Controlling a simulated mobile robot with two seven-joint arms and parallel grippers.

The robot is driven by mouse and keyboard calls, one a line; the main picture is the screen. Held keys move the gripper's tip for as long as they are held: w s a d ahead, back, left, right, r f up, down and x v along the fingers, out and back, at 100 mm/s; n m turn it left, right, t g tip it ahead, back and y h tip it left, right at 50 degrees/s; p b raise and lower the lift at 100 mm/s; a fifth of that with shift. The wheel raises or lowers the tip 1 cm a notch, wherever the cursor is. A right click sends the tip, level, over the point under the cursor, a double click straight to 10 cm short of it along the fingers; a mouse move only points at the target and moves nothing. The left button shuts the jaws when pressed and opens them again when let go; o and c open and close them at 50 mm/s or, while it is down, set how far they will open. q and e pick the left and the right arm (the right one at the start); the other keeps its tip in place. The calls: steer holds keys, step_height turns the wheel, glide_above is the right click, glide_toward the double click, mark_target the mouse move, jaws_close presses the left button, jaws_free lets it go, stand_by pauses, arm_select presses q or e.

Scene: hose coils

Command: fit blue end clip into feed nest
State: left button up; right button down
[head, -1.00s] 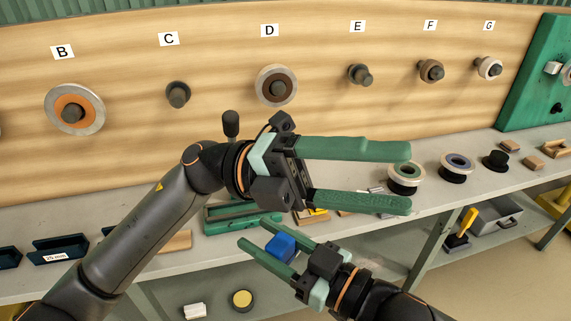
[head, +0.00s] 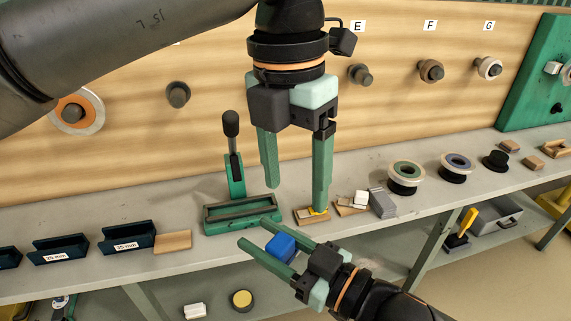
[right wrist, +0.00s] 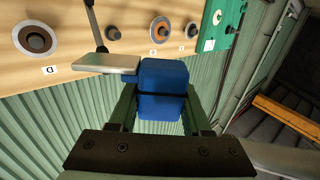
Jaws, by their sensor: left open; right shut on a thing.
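The blue end clip (head: 281,247) is a blue block between the fingers of my right gripper (head: 253,231), which is shut on it at the bench's front edge. In the right wrist view the clip (right wrist: 162,75) sits between both fingers, with a dark groove across it. A green fixture (head: 240,213) with a black-knobbed lever stands on the bench just behind the clip; I cannot tell for sure that it is the feed nest. The clip is apart from its tray. My left gripper (head: 296,198) is open, empty and pointing down, one fingertip over a small wooden block with yellow on it.
Dark blue holders (head: 128,238) and a wooden block (head: 173,241) lie left of the fixture. Grey and white pieces (head: 381,203) lie to the right, then spools (head: 406,178). My left arm crosses the upper left.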

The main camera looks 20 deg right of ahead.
mark_target(285, 238)
arm_select(q)
steer(key=shift+t+y, duration=0.4)
steer(key=f, duration=0.7)
steer(key=w+a+f, duration=0.1)
steer(key=f, duration=0.3)
steer(key=shift+c, duration=0.2)
steer(key=shift+s+d, duration=0.1)
steer(key=shift+s, duration=0.05)
jaws_close()
arm_select(e)
steer(key=shift+c, duration=1.4)
jaws_free()
steer(key=shift+d, duration=0.1)
